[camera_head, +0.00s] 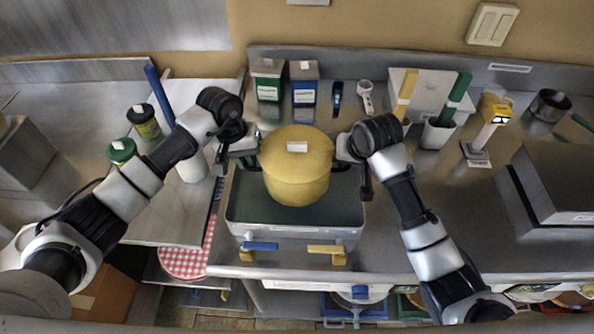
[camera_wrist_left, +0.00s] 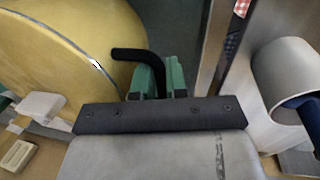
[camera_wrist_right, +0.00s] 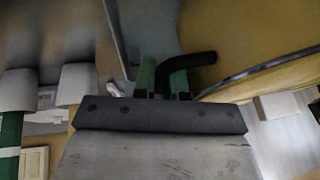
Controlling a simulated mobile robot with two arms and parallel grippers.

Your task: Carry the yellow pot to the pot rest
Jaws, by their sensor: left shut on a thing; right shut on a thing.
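The yellow pot (camera_head: 298,180), with its lid on and a white label on top, is upright over the grey-green basin (camera_head: 295,232). I cannot tell whether it touches the basin. My left gripper (camera_head: 253,163) is shut on the pot's left black handle, which shows between the green fingertips in the left wrist view (camera_wrist_left: 161,82). My right gripper (camera_head: 347,160) is shut on the right black handle, also seen in the right wrist view (camera_wrist_right: 163,82). A round red-and-white checked pad (camera_head: 183,262) lies low at the left, partly hidden; I cannot tell whether it is the pot rest.
Green (camera_head: 267,80) and blue (camera_head: 304,83) boxes stand behind the pot. White holders with handled tools (camera_head: 437,132) and a yellow-headed device (camera_head: 490,122) stand to the right. Two jars (camera_head: 146,122) and a white cylinder (camera_head: 191,166) are at the left. The counter right of the basin has free room.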

